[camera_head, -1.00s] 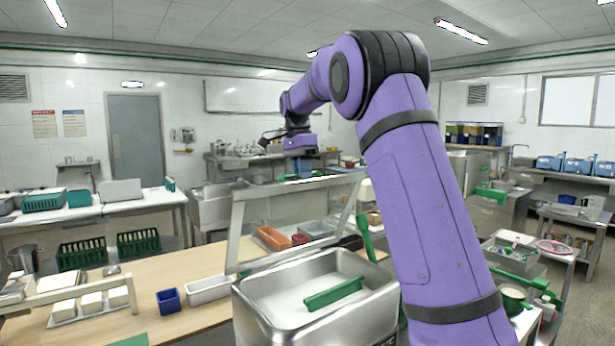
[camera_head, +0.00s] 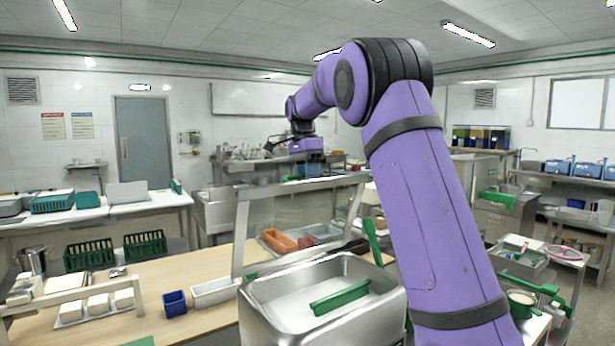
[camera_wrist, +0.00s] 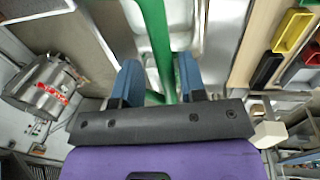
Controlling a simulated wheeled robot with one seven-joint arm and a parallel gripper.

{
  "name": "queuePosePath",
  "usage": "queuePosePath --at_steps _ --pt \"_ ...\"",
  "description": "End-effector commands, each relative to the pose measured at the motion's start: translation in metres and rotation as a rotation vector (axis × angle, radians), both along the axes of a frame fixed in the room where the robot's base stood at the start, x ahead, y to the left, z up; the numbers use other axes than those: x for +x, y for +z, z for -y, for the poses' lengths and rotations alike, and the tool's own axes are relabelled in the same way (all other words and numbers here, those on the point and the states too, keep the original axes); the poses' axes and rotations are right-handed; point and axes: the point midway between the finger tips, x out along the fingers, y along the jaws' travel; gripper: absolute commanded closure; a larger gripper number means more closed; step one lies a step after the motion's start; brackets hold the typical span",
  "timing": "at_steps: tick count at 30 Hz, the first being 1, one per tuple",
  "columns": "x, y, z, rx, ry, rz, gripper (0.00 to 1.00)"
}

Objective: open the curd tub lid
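A steel tub (camera_head: 262,312) with a rounded rim stands in the near centre of the head view. A green bar-shaped handle (camera_head: 340,298) lies across the pale surface inside its rim; I cannot tell for sure that this surface is the curd tub lid. My gripper (camera_head: 306,170) is small and far beyond the tub in the head view, at the end of my outstretched arm. In the wrist view its two blue fingers (camera_wrist: 158,82) stand apart. A green bar (camera_wrist: 156,40) runs through the gap between them, nearer the right finger; contact is unclear.
A tilted clear panel in a steel frame (camera_head: 239,235) stands behind the tub. A blue bin (camera_head: 174,303) and a white tray (camera_head: 213,292) are on the wooden table (camera_head: 140,280). A steel drum (camera_wrist: 45,88) is left in the wrist view, and a yellow bin (camera_wrist: 291,31) is right.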

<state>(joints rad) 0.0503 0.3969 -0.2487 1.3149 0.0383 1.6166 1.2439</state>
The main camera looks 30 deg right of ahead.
Motion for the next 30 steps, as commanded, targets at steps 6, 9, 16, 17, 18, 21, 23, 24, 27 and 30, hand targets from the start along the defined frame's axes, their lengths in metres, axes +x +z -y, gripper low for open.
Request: queuePosePath --at_steps 6,9,16,17,18,21,23,24,27,30 --pt "0.000 0.002 0.001 -0.001 -0.001 0.001 0.60" --pt "0.002 0.009 0.001 -0.002 -0.001 0.003 0.60" --pt "0.009 0.046 0.000 -0.002 -0.001 0.005 0.60" --pt "0.010 0.052 0.000 -0.002 -0.001 0.005 0.60" --pt "0.012 0.059 0.000 -0.002 -0.001 0.004 0.60" --pt "0.015 0.074 0.000 -0.002 -0.001 0.003 0.60" --pt "0.016 0.083 0.000 -0.002 -0.001 0.003 0.60" --pt "0.017 0.087 0.000 -0.001 -0.001 0.003 0.60" --pt "0.019 0.096 0.000 -0.001 -0.001 0.001 0.60" --pt "0.020 0.102 0.000 -0.001 -0.001 0.001 0.60"
